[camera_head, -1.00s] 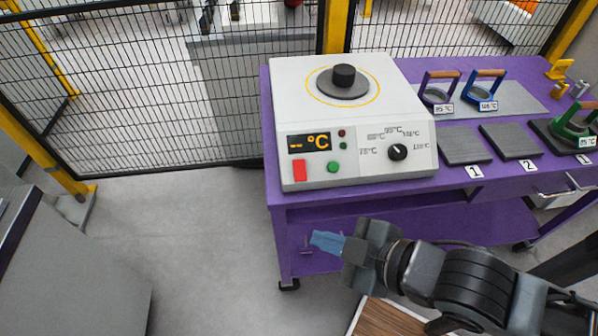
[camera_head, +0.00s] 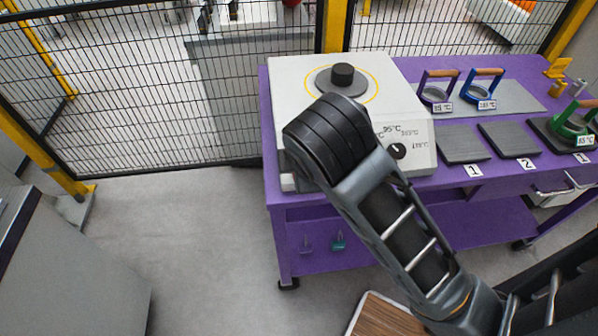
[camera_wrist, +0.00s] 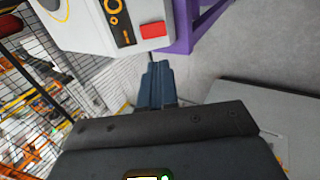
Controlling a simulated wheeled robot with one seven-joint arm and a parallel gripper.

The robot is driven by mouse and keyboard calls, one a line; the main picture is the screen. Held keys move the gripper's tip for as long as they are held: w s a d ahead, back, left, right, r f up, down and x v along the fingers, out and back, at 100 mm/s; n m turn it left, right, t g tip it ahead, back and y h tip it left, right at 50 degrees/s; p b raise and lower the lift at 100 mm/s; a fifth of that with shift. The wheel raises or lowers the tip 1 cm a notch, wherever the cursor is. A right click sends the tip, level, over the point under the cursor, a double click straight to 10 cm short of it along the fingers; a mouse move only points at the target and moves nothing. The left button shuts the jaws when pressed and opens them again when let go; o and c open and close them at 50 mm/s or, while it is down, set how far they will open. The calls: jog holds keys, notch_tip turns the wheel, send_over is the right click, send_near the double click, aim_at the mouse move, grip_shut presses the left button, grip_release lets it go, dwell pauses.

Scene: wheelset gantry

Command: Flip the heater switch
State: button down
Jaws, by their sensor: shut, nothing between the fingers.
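The heater (camera_head: 292,72) is a white box on the purple table, with a black knob on a round plate on top. In the head view my arm hides most of its front panel, including the red switch and display. A black dial (camera_head: 397,151) stays visible at the right of the panel. In the wrist view the red switch (camera_wrist: 153,30) sits at the lower corner of the heater's panel, beside the dark display (camera_wrist: 118,20). My gripper (camera_wrist: 157,68) is shut and empty, its blue fingertips below the red switch in the picture and apparently apart from it.
The purple table (camera_head: 335,219) also carries a purple-framed ring tool (camera_head: 437,93), a blue one (camera_head: 482,92), a green one (camera_head: 574,123) and dark pads (camera_head: 462,145). A mesh fence (camera_head: 130,90) stands behind.

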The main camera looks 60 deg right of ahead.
jog(key=shift+r, duration=0.2)
jog(key=shift+f, duration=0.15)
jog(key=b+x, duration=0.1)
jog(key=x, duration=1.3)
jog(key=shift+s, duration=0.2)
